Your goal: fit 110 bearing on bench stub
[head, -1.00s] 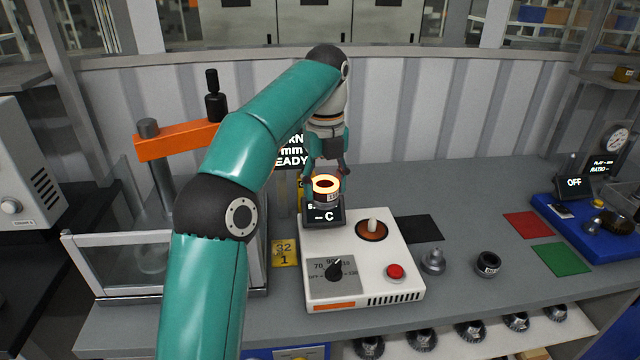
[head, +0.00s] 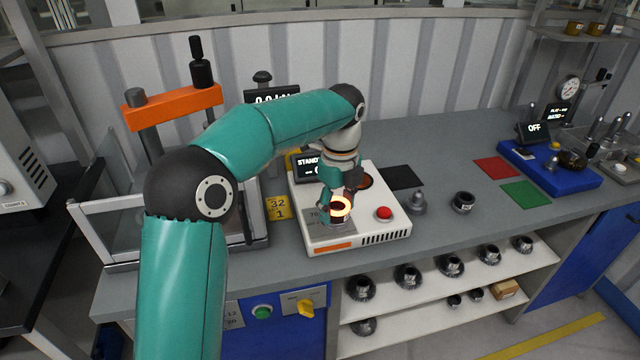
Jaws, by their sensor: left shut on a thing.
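A bearing ring (head: 341,212) with a glowing orange top rim is held in my left gripper (head: 341,203). The gripper is shut on it and points down over the front left of the white heater (head: 366,238). The number on the ring is not readable. A grey stepped stub (head: 418,203) stands upright and bare on the bench, right of the heater and apart from the gripper. A dark ring with a pale label (head: 463,202) lies right of the stub. My right gripper is not in view.
The heater has a red button (head: 384,213) and a display (head: 308,168). Black (head: 404,177), red (head: 496,168) and green (head: 525,194) mats lie to the right. A blue unit (head: 562,173) stands further right. An orange-topped press (head: 172,106) stands left.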

